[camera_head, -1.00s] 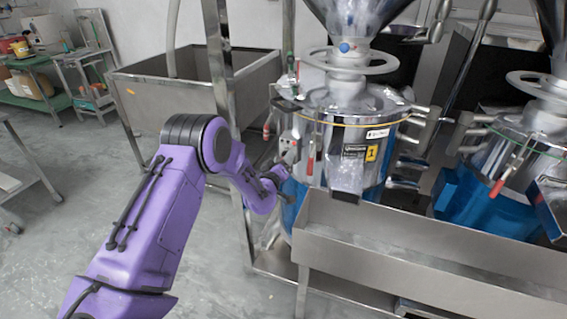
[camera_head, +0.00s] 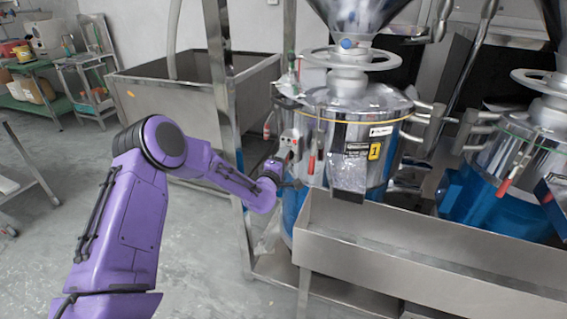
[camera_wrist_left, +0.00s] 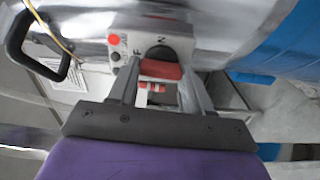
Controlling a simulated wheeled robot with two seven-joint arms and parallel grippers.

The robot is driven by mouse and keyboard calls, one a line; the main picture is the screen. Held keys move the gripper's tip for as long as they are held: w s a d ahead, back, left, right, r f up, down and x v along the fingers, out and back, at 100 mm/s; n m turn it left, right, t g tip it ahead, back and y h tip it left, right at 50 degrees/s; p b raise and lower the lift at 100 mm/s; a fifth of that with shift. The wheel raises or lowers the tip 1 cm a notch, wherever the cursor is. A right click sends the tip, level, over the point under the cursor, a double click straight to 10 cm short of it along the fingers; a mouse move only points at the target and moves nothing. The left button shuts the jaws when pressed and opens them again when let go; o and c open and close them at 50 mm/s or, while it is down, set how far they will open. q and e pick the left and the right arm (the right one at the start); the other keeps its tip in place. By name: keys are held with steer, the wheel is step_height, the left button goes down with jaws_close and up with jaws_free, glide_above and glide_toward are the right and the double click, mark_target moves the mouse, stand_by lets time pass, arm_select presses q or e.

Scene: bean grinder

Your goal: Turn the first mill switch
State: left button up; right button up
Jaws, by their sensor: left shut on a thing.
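The first mill (camera_head: 345,120) is a shiny steel drum with a blue lower part and a yellow "1" label. Its grey switch box (camera_head: 289,140) sits on the left side of the drum. In the left wrist view the box (camera_wrist_left: 128,42) carries a red round button, small dark buttons and a black round switch base (camera_wrist_left: 160,52). My left gripper (camera_head: 281,170) is at the box. In the wrist view it is shut on the red switch handle (camera_wrist_left: 160,69), with a finger on each side. The fingertips are partly hidden in the head view. My right gripper is not in view.
A steel trough (camera_head: 420,245) stands in front of the mill, and a second mill (camera_head: 505,165) is at the right. A steel post (camera_head: 222,90) rises just left of the switch box. A steel basin (camera_head: 160,95) stands behind. Open floor (camera_head: 50,240) lies at the left.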

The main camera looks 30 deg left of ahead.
arm_select(q)
steer(key=shift+n, duration=0.4)
steer(key=shift+f, duration=0.1)
steer(key=o, duration=1.1)
steer(key=shift+c, duration=0.2)
steer(key=b+v, duration=0.1)
steer(key=v, duration=0.9)
steer(key=shift+s, duration=0.3)
